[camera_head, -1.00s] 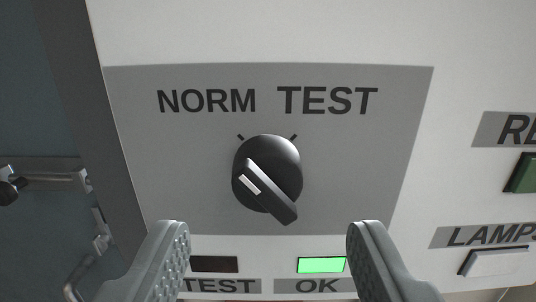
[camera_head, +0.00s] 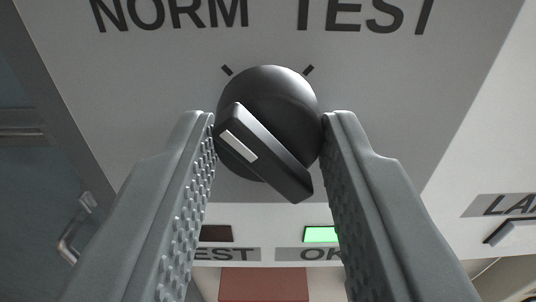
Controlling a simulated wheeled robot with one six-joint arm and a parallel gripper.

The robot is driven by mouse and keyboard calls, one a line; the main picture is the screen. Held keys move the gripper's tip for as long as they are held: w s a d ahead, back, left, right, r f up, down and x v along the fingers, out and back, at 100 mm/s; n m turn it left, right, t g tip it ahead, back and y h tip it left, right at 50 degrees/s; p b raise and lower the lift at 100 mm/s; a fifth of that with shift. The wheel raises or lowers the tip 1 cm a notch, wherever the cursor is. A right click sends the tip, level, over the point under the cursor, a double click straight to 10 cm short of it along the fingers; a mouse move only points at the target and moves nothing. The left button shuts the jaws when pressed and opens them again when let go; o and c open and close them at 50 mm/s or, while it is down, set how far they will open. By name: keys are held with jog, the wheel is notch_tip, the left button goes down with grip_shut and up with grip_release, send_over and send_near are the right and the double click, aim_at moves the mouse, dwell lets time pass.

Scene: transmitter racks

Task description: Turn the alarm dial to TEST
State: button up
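The alarm dial (camera_head: 268,125) is a round black knob with a raised diagonal bar. A white line marks the bar's upper-left end, so it points up and left, on the NORM side. The word NORM (camera_head: 170,12) is above left and TEST (camera_head: 365,14) above right, each with a short tick below it. My gripper (camera_head: 268,120) has one grey ridged finger on each side of the dial. The fingers are drawn in and appear to touch its left and right edges. They hide parts of the panel beside it.
Below the dial are a dark TEST lamp (camera_head: 216,233) and a lit green OK lamp (camera_head: 320,234). A dark blue surface with a metal handle (camera_head: 75,228) is at the left.

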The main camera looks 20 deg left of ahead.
jog(key=shift+m, duration=0.3)
jog(key=m, duration=0.3)
jog(key=shift+m, duration=0.3)
jog(key=m, duration=0.3)
jog(key=shift+a+m, duration=0.1)
jog(key=shift+m, duration=0.2)
jog(key=m, duration=0.4)
jog(key=shift+m, duration=2)
jog(key=o, duration=1)
jog(key=shift+s, duration=0.1)
